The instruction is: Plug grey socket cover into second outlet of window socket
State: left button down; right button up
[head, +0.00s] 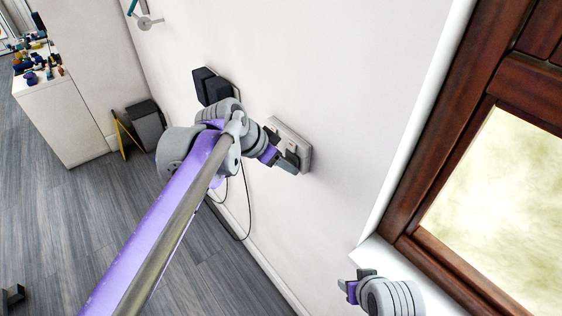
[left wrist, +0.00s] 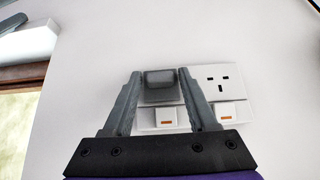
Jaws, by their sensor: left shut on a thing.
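The window socket (head: 292,138) is a white double wall socket left of the window in the head view. In the left wrist view its right outlet (left wrist: 222,80) is bare, with three dark holes. The grey socket cover (left wrist: 160,84) is a small block in front of the other outlet, which it hides. My left gripper (left wrist: 160,76) is shut on this cover, one finger on each side. I cannot tell if the cover touches the plate. In the head view my left gripper (head: 282,158) hides the cover. My right gripper (head: 353,283) is below the window sill's left end, its jaws unclear.
Black adapters (head: 211,86) sit in another wall socket to the left, with cables hanging below. A brown-framed window (head: 420,195) is on the right. A white cabinet (head: 62,115) with small objects stands at the far left. Wall around the socket is clear.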

pick_arm(q)
jog(key=shift+c, duration=0.6)
grip_release()
jog(key=shift+d, duration=0.1)
jog(key=s+a, duration=0.3)
jog(key=a, duration=0.2)
jog(key=shift+s+p, duration=0.25)
jog(key=shift+p, duration=0.05)
jog(key=shift+r, duration=0.1)
dwell(0.8)
